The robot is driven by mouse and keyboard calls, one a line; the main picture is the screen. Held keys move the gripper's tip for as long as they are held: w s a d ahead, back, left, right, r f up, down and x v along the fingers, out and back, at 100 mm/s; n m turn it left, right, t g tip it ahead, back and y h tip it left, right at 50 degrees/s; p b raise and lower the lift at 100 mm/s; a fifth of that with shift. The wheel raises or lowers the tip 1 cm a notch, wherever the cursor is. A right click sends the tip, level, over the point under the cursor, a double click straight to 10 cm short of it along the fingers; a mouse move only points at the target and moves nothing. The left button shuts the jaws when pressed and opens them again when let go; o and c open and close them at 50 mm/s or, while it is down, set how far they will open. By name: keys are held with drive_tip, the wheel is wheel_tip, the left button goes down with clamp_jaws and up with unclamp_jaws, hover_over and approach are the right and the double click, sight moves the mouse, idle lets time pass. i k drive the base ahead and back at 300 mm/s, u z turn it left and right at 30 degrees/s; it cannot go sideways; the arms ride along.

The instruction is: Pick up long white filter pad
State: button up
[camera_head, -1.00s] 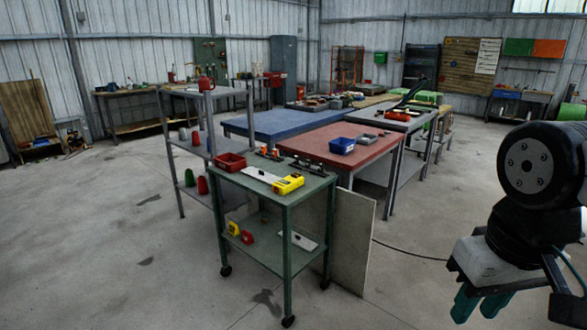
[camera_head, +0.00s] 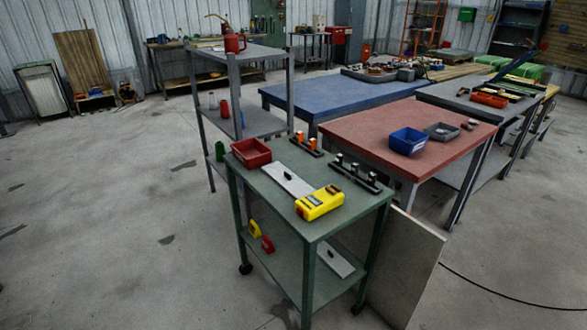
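A long white flat pad (camera_head: 286,180) lies on the top of the green wheeled cart (camera_head: 345,212), between a red bin (camera_head: 251,153) and a yellow device (camera_head: 320,203). A small dark piece shows on the pad's upper face. A second pale flat piece (camera_head: 335,260) lies on the cart's lower shelf, partly in shade; it looks shorter, and I cannot tell if it is also a pad. My gripper is out of view.
Black racks with small upright parts (camera_head: 358,177) stand on the cart's back edge. A large grey panel (camera_head: 406,268) leans at the cart's right. A grey shelf unit (camera_head: 238,54) and a red-topped table (camera_head: 395,135) stand close behind. The floor at left is open.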

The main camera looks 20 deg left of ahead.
sight(297, 188)
drive_tip(key=u, duration=0.4)
drive_tip(key=i, duration=1.1)
drive_tip(key=u, duration=0.75)
drive_tip(key=i, duration=0.3)
drive_tip(key=u, duration=0.15)
